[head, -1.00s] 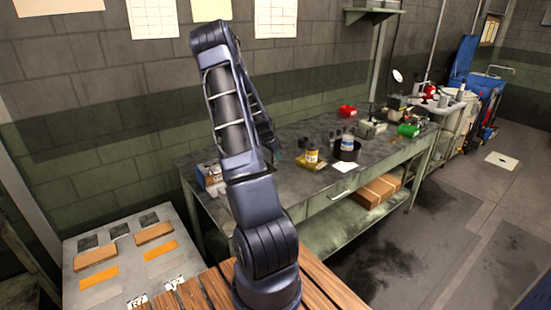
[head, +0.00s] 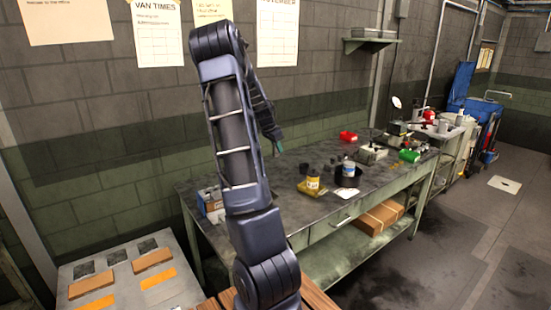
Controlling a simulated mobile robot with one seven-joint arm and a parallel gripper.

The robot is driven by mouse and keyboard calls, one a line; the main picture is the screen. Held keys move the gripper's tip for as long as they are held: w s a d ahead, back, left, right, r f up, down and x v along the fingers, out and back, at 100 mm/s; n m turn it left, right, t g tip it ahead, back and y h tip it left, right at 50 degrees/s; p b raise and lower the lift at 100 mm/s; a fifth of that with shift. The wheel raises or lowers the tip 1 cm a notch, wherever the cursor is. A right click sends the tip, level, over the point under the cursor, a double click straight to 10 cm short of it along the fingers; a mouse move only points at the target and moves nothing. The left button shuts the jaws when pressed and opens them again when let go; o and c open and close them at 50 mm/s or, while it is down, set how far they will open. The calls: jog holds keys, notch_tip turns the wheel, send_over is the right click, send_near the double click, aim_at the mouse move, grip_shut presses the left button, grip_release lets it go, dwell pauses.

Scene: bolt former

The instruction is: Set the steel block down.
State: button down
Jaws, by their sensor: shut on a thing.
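My arm rises in the middle of the head view and its far part folds down behind the upper link. My gripper (head: 278,147) shows only as a small dark and greenish tip at the lower end of that part, over the workbench (head: 240,240) in the picture. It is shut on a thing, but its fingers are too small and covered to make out. I cannot pick out the steel block; whatever is in the jaws is hidden from this view. I cannot tell the gripper's height above the bench.
A pale plate (head: 130,285) with orange strips lies lower left. The bench front is fairly clear.

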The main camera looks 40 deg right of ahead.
jog(key=shift+w+a+r, duration=0.15)
jog(key=shift+a+r, duration=0.1)
jog(key=shift+r, duration=0.1)
jog(key=w+a+n+t, duration=0.1)
jog(key=w+a+n, duration=0.3)
jog(key=a, duration=0.7)
jog(key=w+a+n+t+y, duration=0.1)
jog(key=w+a+n, duration=0.1)
jog(key=w+a, duration=0.7)
jog(key=w+a+n+t, duration=0.1)
jog(key=w+a+n, duration=0.2)
jog(key=a, duration=1.1)
notch_tip(320, 180, down, 20)
jog(key=shift+d+r, duration=0.15)
jog(key=shift+r, duration=0.1)
jog(key=shift+f, duration=0.1)
jog(key=c, duration=1.3)
grip_release()
